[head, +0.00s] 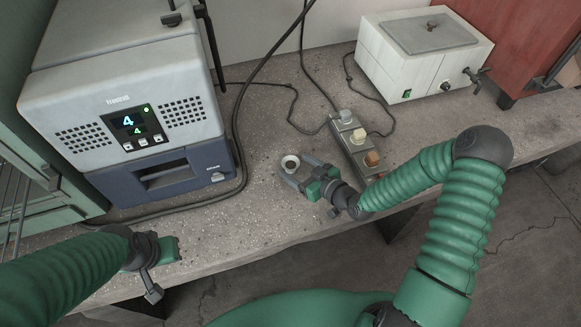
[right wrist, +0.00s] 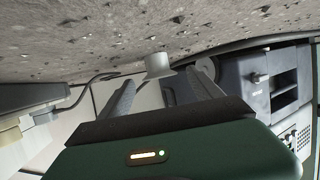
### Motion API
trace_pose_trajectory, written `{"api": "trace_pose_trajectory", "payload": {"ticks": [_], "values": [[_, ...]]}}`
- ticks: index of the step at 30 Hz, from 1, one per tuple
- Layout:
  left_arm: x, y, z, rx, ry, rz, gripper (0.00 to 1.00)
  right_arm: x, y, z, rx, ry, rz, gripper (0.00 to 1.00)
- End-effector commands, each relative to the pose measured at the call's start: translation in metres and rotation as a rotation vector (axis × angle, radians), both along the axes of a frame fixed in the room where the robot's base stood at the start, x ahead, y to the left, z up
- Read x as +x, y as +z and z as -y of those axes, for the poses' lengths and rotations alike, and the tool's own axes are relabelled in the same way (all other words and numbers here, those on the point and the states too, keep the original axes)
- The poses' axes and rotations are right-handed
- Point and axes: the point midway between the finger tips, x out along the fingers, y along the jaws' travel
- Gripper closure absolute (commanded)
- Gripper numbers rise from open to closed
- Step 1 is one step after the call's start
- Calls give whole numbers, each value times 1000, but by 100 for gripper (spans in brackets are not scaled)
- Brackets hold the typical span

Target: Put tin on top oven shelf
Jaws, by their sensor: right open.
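A small pale tin (head: 290,162), round with a dark opening on top, stands upright on the bench; it also shows in the right wrist view (right wrist: 158,64). My right gripper (head: 294,170) is open, low over the bench, with its fingertips on either side of the tin. I cannot tell whether either finger touches it. My left gripper (head: 167,251) is at the bench's front edge, away from the tin; its fingers are not clear. A green cabinet (head: 72,197) with rods or racks is cut off at the left edge; I cannot tell whether it is the oven.
A grey and blue machine (head: 122,100) with a lit display stands at the back left. A socket strip (head: 352,143) with plugs lies right of the tin. A white box with a lid (head: 422,52) stands back right. Cables cross the bench (head: 262,115). The front middle is clear.

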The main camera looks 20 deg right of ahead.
Motion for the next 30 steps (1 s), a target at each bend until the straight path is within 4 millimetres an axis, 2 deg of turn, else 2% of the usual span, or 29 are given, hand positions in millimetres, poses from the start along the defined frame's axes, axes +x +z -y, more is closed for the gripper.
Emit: {"api": "trace_pose_trajectory", "payload": {"ticks": [4,11,24,26,27,30], "values": [[0,-3,0,0,0,0,100,17,-8,-8,1,0,0,26],[0,-3,0,0,0,0,100,19,-7,-9,0,0,0,27],[0,-3,0,0,0,0,100,18,-8,-8,-1,-1,-1,85],[0,-3,0,0,0,0,100,18,-8,-8,-1,-1,-1,91],[0,-3,0,0,0,0,100,18,-8,-8,-1,-1,-1,98],[0,-3,0,0,0,0,100,18,-8,-8,-1,-1,-1,98]]}}
